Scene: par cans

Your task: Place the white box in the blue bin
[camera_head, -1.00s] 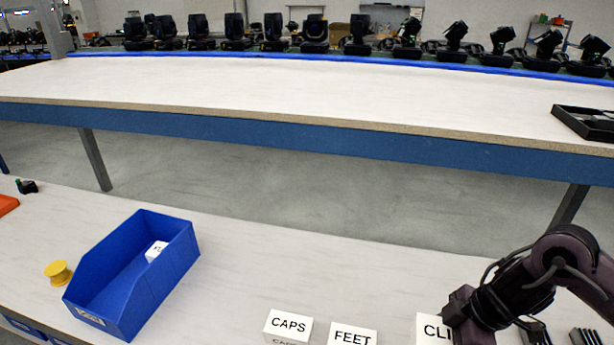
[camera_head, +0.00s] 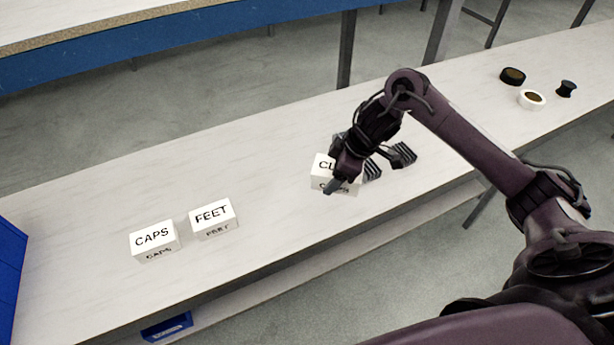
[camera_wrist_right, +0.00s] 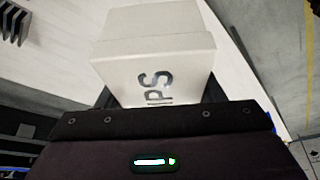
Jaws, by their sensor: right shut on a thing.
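The blue bin (camera_head: 9,275) shows only as one wall at the left edge. My left gripper is out of view.
Black ribbed pieces (camera_head: 403,154) lie just right of the held box. Black and white rings (camera_head: 532,99) and a black spool (camera_head: 566,89) lie farther right. The bench (camera_head: 110,195) is clear between the bin and the CAPS box.

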